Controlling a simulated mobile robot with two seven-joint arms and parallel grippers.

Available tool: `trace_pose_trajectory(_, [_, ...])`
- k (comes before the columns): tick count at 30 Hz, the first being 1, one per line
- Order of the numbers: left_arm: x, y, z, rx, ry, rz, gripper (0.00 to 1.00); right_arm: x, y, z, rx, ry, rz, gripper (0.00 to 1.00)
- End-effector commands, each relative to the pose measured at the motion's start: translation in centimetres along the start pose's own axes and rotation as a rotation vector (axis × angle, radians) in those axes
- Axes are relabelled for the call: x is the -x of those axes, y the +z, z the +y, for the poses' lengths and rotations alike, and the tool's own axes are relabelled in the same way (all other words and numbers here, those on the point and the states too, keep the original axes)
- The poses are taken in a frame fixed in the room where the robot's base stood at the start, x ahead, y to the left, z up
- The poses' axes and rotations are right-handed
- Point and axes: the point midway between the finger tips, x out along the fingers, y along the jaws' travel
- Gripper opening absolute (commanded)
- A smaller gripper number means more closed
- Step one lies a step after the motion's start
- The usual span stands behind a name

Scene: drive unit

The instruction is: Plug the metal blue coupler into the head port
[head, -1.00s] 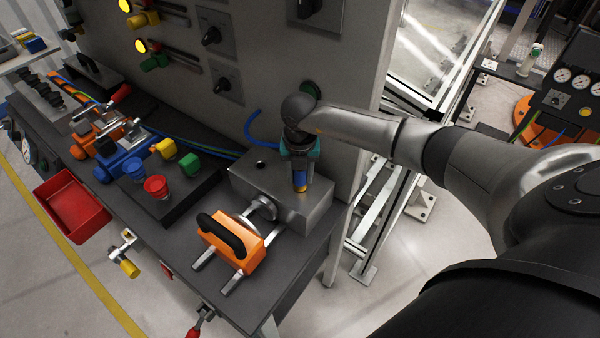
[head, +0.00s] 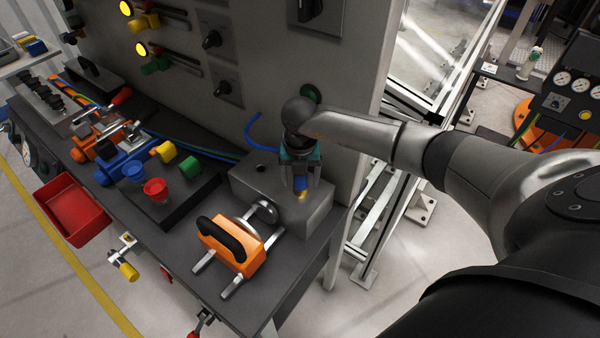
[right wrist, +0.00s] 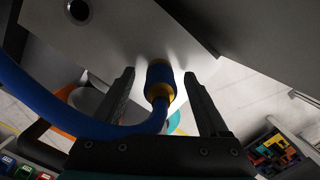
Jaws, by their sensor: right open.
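The blue metal coupler (head: 300,184), with gold bands, is at the grey metal block (head: 322,203) under my right gripper (head: 301,177). In the right wrist view the coupler (right wrist: 159,76) lies between the two open fingers, with a gap on each side. Its far end meets the block's grey face, and a blue hose (right wrist: 45,103) curves away from its near end. Whether it sits in a port or only touches the face cannot be told. A dark round hole (head: 260,168) shows in the block's top, left of the coupler. My left gripper is out of view.
An orange clamp (head: 232,250) with a black handle stands in front of the block. Red and blue knobs, green and yellow parts and a red bin (head: 72,210) are to the left. The grey panel (head: 270,70) rises close behind my gripper.

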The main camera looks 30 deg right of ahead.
Motion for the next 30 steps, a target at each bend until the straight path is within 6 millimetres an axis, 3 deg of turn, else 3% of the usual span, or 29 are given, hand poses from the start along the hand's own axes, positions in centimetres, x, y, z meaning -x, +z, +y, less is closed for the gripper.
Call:
trace_pose_trajectory(7, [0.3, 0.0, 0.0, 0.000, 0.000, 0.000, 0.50, 2.6, 0.1, 0.0, 0.002, 0.003, -0.004, 0.78])
trace_pose_trajectory(21, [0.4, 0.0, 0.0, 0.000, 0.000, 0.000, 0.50, 13.0, 0.1, 0.0, 0.000, 0.003, -0.005, 0.78])
trace_pose_trajectory(30, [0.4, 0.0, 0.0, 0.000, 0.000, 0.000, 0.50, 15.3, 0.1, 0.0, 0.000, 0.001, -0.002, 0.78])
